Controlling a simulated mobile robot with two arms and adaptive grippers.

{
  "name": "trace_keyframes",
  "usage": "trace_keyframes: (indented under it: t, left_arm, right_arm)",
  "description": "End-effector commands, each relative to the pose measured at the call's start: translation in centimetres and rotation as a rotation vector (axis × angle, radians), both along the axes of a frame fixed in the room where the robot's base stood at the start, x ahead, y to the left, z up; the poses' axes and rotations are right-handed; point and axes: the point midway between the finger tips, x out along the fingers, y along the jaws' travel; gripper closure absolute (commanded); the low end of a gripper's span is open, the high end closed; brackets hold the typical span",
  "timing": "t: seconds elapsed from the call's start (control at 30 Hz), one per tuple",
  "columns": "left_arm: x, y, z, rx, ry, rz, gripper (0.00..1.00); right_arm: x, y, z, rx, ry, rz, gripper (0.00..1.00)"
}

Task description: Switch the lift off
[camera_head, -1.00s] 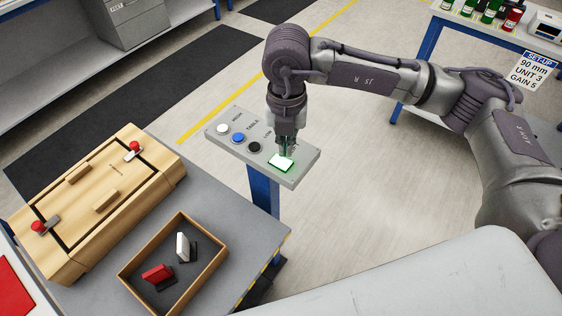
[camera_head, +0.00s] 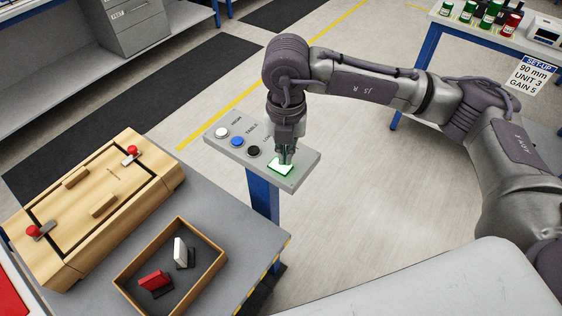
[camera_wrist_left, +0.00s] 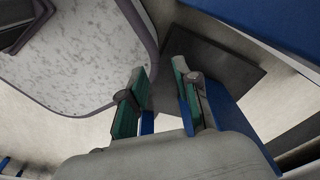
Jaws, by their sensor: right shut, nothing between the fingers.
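A grey control panel (camera_head: 215,140) on a blue post carries a white button (camera_head: 222,132), a blue button (camera_head: 237,141), a black button (camera_head: 253,151) and a square switch (camera_head: 280,169) glowing green-white at its right end. The lettering beside them is only partly readable. My right gripper (camera_head: 287,157) points down, shut and empty, with its tips at the lit switch's far edge. I cannot tell whether they touch it. My left gripper (camera_wrist_left: 158,70) shows only in the left wrist view, its green-padded fingers apart with nothing between them.
A wooden box with red-knobbed latches (camera_head: 85,200) and an open tray (camera_head: 205,285) holding a red and a white piece stand on a grey table (camera_head: 235,225) left of the panel. A bench with bottles (camera_head: 490,15) is at the back right. Floor beyond the panel is clear.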

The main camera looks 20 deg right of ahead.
Motion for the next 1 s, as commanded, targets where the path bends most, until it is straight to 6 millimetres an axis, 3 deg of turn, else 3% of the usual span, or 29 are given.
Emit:
trace_keyframes:
  t: [1.0]
  left_arm:
    - [-0.05, -0.16, -0.68, -0.002, 0.001, 0.0, 0.69]
  right_arm:
    - [0.0, 0.0, -0.7, 0.0, 0.0, 0.0, 1.0]
